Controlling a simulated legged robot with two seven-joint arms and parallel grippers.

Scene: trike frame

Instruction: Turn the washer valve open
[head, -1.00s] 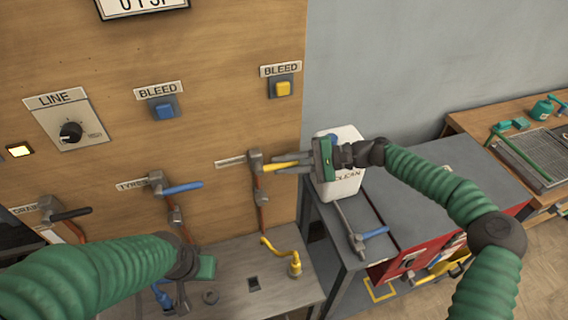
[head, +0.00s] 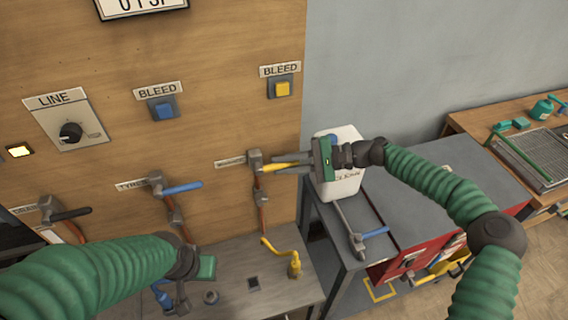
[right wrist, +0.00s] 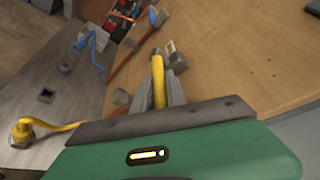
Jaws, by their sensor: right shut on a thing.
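The valve with the yellow lever (head: 270,168) is on the wooden panel, beside a small label too blurred to read surely. The lever points right, close to level. My right gripper (head: 288,167) comes from the right and is shut on this lever. In the right wrist view the yellow lever (right wrist: 158,80) runs between the fingers (right wrist: 160,98), which hide part of it. A copper-coloured pipe (head: 262,195) runs down from the valve. My left gripper (head: 190,275) is low at the left, over the grey bench; its fingers do not show clearly.
A blue-lever valve (head: 182,188) and a black-lever valve (head: 70,214) stand to the left on the panel. A white jug (head: 345,185) stands on the grey cabinet (head: 425,190), behind my right gripper.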

